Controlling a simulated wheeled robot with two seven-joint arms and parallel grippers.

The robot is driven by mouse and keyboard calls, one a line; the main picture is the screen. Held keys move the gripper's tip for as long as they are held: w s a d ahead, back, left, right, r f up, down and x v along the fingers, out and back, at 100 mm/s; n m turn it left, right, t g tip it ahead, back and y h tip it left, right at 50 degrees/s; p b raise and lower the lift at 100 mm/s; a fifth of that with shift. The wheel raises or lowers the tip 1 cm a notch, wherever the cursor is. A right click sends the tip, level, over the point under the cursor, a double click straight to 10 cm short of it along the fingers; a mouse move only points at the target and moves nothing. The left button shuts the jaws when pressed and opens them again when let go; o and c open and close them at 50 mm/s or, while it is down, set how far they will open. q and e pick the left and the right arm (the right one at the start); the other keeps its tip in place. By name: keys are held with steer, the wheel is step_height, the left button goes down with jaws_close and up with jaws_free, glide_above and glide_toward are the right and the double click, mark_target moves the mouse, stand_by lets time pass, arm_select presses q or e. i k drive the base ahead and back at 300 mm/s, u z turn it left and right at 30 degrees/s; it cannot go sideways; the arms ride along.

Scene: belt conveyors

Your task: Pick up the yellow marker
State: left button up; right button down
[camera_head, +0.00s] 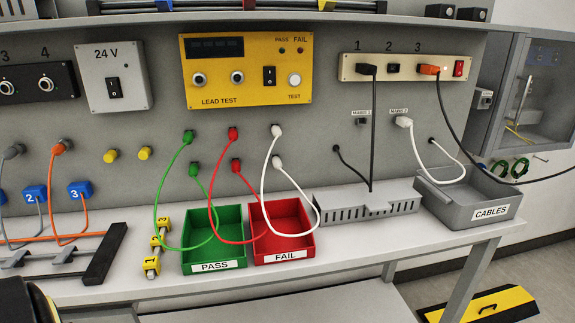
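Several small yellow marker blocks stand in a slanting row on the bench just left of the green PASS tray. The front yellow marker (151,265) bears a black 1, and the rear yellow marker (162,222) bears a 3. Another yellow block (157,240) sits between them; its number is not readable. I cannot tell which one the task means. Neither of my grippers can be made out in this view.
The green PASS tray (186,225) and red FAIL tray (314,243) stand right of the markers, with looping cables above. A black rack (106,252) lies left. A grey CABLES bin (455,216) is at right. A dark shape (15,303) fills the lower left corner.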

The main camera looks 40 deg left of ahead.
mark_target(153, 242)
steer(key=u, duration=4.7)
steer(key=i, duration=1.65)
steer(key=z, duration=3.15)
